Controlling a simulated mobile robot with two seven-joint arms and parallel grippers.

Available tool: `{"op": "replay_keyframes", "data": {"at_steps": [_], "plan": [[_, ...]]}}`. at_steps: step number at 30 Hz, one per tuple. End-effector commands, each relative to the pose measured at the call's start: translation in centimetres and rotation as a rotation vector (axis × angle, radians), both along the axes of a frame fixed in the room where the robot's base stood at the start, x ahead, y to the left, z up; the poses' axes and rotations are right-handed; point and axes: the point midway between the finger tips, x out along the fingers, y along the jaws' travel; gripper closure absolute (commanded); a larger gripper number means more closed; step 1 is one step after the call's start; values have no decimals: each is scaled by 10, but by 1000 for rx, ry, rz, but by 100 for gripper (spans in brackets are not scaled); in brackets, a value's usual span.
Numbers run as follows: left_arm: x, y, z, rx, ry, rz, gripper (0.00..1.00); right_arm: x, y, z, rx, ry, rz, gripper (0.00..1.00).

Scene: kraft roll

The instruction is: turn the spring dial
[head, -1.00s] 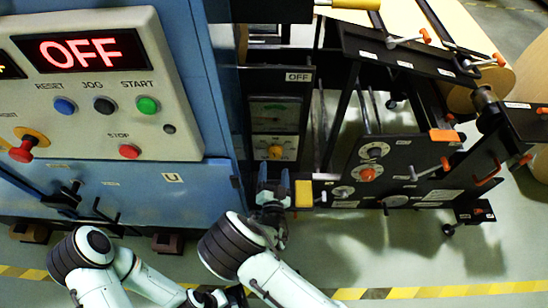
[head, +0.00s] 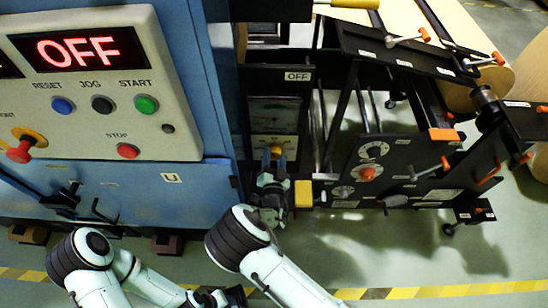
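A small orange knob (head: 276,151) sits low on a dark panel under a gauge window (head: 274,115); I cannot tell if it is the spring dial. Another round dial with an orange centre (head: 367,173) is on the black plate to the right. My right gripper (head: 274,159) points up at the small knob, with a finger on either side of it and partly hiding it. Whether the fingers press on the knob is too small to tell.
A blue cabinet with a control box (head: 90,130) showing OFF stands at left. A yellow block (head: 303,194) is just right of my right gripper. Levers and brackets crowd the black frame (head: 405,150). Kraft rolls (head: 480,50) are behind. The floor in front is clear.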

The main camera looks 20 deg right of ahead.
Motion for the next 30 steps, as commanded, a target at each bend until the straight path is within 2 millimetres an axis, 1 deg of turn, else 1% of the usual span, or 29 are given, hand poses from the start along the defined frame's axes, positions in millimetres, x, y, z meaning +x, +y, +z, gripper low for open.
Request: {"op": "replay_keyframes", "data": {"at_steps": [8, 14, 20, 30], "plan": [[0, 0, 0, 0, 0, 0, 57, 1, 0, 1, -25, 3, 0, 83], [0, 0, 0, 0, 0, 0, 57, 1, -1, 2, -114, 28, 0, 83], [0, 0, 0, 0, 0, 0, 57, 1, -1, 2, -269, 70, 0, 83], [-1, 0, 1, -1, 2, -1, 57, 1, -2, 2, -580, 159, -2, 83]]}}
